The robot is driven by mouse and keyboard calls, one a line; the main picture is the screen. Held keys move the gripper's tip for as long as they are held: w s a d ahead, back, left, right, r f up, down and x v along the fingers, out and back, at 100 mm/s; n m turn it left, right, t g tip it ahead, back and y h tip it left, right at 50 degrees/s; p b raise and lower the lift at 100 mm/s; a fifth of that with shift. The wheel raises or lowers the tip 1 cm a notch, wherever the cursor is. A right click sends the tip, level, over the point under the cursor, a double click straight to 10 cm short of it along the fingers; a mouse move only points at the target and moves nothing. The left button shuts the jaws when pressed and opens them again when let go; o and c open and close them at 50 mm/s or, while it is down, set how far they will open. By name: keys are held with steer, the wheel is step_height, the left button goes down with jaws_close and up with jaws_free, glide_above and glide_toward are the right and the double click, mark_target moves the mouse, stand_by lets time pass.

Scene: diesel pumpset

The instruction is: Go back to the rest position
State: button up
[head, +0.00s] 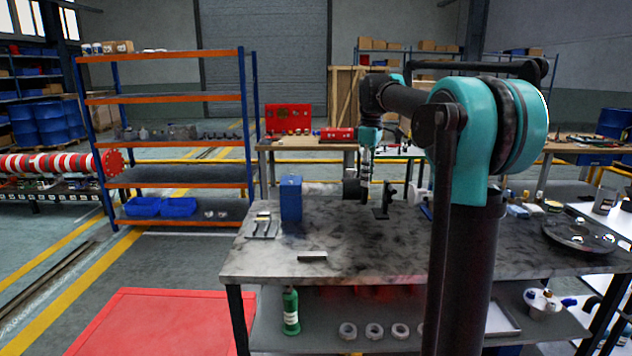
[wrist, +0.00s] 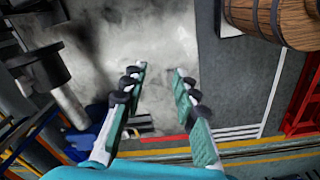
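My gripper (head: 367,165) hangs down over the back part of the worn grey workbench (head: 350,265) in the head view. In the wrist view my gripper (wrist: 160,70) has its two teal-padded fingers apart, with nothing between them. The stained grey bench top (wrist: 165,35) shows past the fingertips. My arm is bent, with its forearm reaching left and away from the shoulder. The shoulder and column hide part of the bench's right half.
A black stand (head: 383,203) is close to my gripper. A brown barrel-like thing (wrist: 268,18) shows in the wrist view. The front middle bench top is mostly clear.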

steer(key=s+d+f+m+t, duration=0.1)
steer(key=s+f+m, duration=0.5)
steer(key=s+f, duration=0.9)
steer(key=s+d+f+m+t, duration=0.2)
steer(key=s+f+m, duration=0.5)
steer(key=s+f, duration=0.9)
steer(key=shift+d+f+t, duration=0.2)
steer(key=shift+d+t, duration=0.05)
steer(key=shift+t, duration=0.05)
